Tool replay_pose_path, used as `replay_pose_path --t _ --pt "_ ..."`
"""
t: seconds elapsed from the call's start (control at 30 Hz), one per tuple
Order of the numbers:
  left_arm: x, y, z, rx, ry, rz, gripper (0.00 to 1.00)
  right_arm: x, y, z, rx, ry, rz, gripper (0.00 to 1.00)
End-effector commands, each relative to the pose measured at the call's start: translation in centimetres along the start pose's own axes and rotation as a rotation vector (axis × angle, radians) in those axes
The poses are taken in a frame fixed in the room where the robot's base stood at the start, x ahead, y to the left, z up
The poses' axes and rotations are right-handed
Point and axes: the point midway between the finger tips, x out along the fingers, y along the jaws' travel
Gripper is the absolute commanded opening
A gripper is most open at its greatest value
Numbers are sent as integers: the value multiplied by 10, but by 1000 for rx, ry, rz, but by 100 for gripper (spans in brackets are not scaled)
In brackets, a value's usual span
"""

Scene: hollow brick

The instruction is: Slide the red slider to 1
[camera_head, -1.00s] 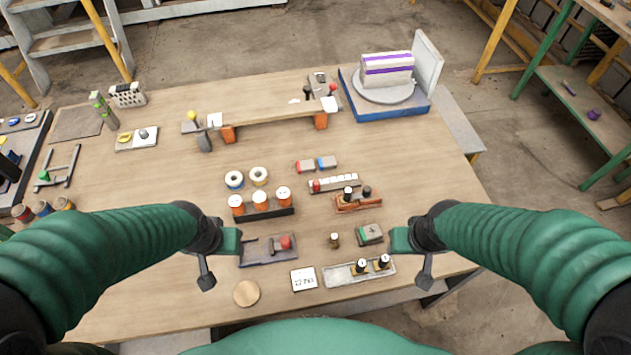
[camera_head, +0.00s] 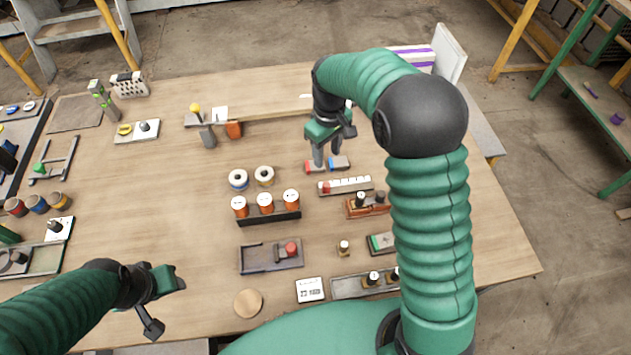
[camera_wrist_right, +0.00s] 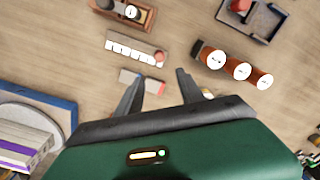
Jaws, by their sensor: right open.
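A narrow rail with white marked segments (camera_head: 352,185) lies right of the table's middle in the head view. A small red slider knob (camera_head: 323,188) is at its left end; the marks are too small to read. In the right wrist view, the rail (camera_wrist_right: 130,46) shows beyond the fingertips, with the red knob (camera_wrist_right: 159,57) at its right end. My right gripper (camera_head: 326,160) is open and points down over a small red-and-blue block (camera_head: 338,162), just behind the rail. In the right wrist view, this gripper (camera_wrist_right: 160,85) is empty. My left gripper (camera_head: 180,278) hangs at the front left; its opening is unclear.
A rack of orange-and-white spools (camera_head: 266,208) stands left of the rail. A brown block with dark pegs (camera_head: 366,206) is close in front of it. A tray with a red knob (camera_head: 271,256) lies nearer me. My right arm hides part of the table's right side.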

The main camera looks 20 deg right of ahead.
Motion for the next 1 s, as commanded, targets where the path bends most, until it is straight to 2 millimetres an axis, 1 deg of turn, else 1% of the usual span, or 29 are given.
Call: replay_pose_path --t 0.03,0.3,0.4,0.5,0.6,0.7,0.93,0.97,1.0 --pt "0 0 0 0 0 0 43 13 -1 1 0 -5 -2 45" --pt "-2 0 0 0 0 0 43 85 0 0 1 -6 -3 45" --pt "-2 0 -1 0 0 0 43 110 0 0 1 -5 -2 45" --pt "-3 0 -1 0 0 0 43 129 0 0 1 -3 -1 45" --pt "-4 0 -1 0 0 0 43 141 0 0 1 -2 0 45" --pt "-4 0 -1 0 0 0 43 147 0 0 1 0 1 45" --pt "-3 0 -1 0 0 0 43 148 0 -1 1 0 1 45" --pt "-3 0 -1 0 0 0 43 148 0 -1 1 0 1 42" --pt "-3 0 -1 0 0 0 43 148 0 -1 1 0 1 37"
